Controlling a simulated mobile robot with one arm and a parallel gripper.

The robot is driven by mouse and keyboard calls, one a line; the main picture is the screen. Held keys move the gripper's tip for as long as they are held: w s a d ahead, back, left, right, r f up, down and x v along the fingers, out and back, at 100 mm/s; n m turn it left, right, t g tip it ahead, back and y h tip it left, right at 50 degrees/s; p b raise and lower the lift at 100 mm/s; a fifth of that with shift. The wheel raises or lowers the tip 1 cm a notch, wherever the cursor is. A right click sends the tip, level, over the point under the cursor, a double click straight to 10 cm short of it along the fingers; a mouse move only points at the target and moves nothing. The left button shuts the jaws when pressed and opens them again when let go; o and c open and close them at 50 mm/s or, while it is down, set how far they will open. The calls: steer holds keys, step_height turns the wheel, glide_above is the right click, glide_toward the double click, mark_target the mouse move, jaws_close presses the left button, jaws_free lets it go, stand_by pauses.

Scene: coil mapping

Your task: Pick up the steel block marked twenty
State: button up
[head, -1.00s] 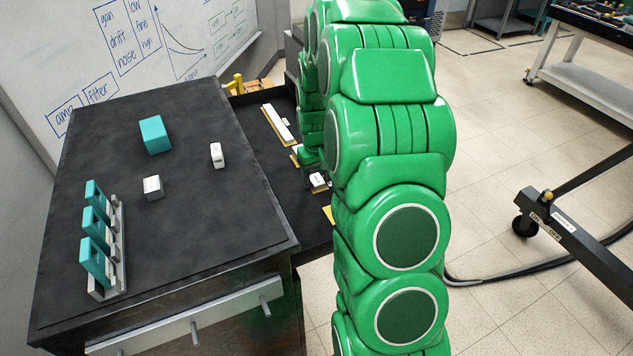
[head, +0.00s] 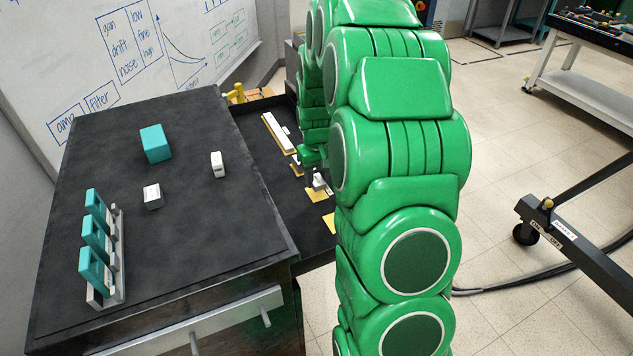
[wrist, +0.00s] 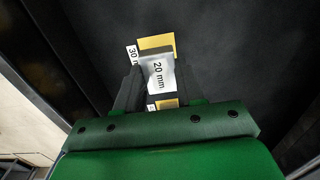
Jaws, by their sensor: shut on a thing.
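The steel block marked 20 mm (wrist: 157,74) is in the wrist view, pale with dark print. My gripper (wrist: 158,80) is shut on it, with one dark finger on each side. In the head view, a small part of the block (head: 319,181) shows beneath my gripper (head: 317,172), over the dark lower surface. My green arm hides much of that spot. A yellow patch (wrist: 156,42) shows just beyond the block. I cannot tell how high the block is above the surface.
A long white bar (head: 278,133) lies further back on the dark shelf (head: 262,160). The black bench top (head: 200,225) at left holds a teal block (head: 156,143), small white blocks and a rack of teal pieces.

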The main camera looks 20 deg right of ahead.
steer(key=s+a+r, duration=0.3)
steer(key=s+r, duration=0.6)
steer(key=s, duration=0.3)
steer(key=shift+s, duration=0.4)
